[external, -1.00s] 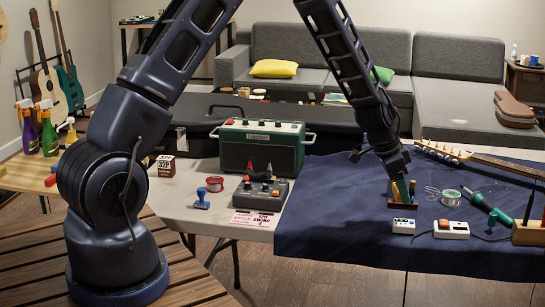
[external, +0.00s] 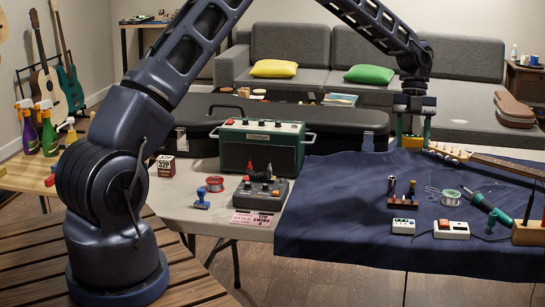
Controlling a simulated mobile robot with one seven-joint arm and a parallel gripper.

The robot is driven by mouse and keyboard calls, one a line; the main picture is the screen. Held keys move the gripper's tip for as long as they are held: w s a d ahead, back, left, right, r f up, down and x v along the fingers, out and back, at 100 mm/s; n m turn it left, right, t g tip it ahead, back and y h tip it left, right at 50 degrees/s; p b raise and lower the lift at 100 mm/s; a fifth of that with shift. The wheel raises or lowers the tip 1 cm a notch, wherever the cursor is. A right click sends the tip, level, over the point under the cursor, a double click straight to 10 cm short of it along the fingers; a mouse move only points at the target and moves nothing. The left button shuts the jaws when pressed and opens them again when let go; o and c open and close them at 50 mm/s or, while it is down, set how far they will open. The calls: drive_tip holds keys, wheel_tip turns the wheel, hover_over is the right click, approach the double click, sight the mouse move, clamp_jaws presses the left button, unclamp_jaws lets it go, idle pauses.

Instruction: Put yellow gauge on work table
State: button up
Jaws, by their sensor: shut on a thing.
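My gripper (external: 413,134) is at the back right in the external view, over the far edge of the navy cloth on the work table (external: 340,205). It points down and is shut on a small yellow thing (external: 412,143), which looks like the yellow gauge. The fingers hide part of it, and I cannot tell whether its lower end touches the cloth. A small wooden rack (external: 402,204) with several upright pieces stands on the cloth, nearer the camera and apart from the gripper.
A guitar neck (external: 500,164) lies right of my gripper. A green amplifier (external: 262,148) stands left. The cloth's left middle is clear.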

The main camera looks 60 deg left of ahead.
drive_tip(key=shift+a+r, duration=0.15)
drive_tip(key=shift+f+m, duration=0.25)
drive_tip(key=shift+m, duration=0.05)
wheel_tip(320, 180, down, 19)
drive_tip(key=shift+f, duration=0.1)
idle(0.3)
drive_tip(key=o, duration=1)
drive_tip(key=shift+f, duration=0.1)
